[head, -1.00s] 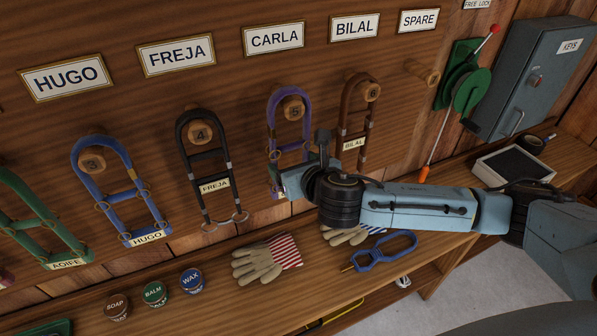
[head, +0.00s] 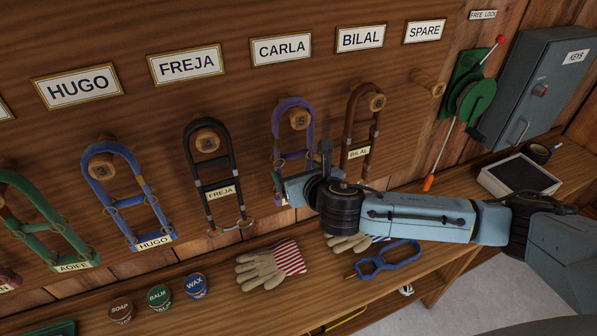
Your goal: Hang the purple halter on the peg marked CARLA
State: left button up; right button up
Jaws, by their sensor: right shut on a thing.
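The purple halter (head: 278,137) is at the peg (head: 298,119) numbered 5, below the CARLA sign (head: 282,49). Its top loop runs around the peg, which shows inside the upper part of the loop. I cannot tell whether the loop rests on the peg. My right gripper (head: 284,188) is shut on the lower end of the halter, coming in from the right. The gripper and wrist hide most of that lower end and its name plate. My left gripper is out of view.
The brown BILAL halter (head: 349,135) hangs close on the right, the black FREJA halter (head: 192,152) on the left. The SPARE peg (head: 429,88) is bare. Gloves (head: 262,268), tins (head: 160,297) and a blue tool-like object (head: 388,258) lie on the shelf below.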

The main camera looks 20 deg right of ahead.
jog(key=o, duration=1.2)
jog(key=shift+r, duration=0.1)
jog(key=shift+o, duration=0.2)
jog(key=v, duration=1.3)
jog(key=shift+s, duration=0.15)
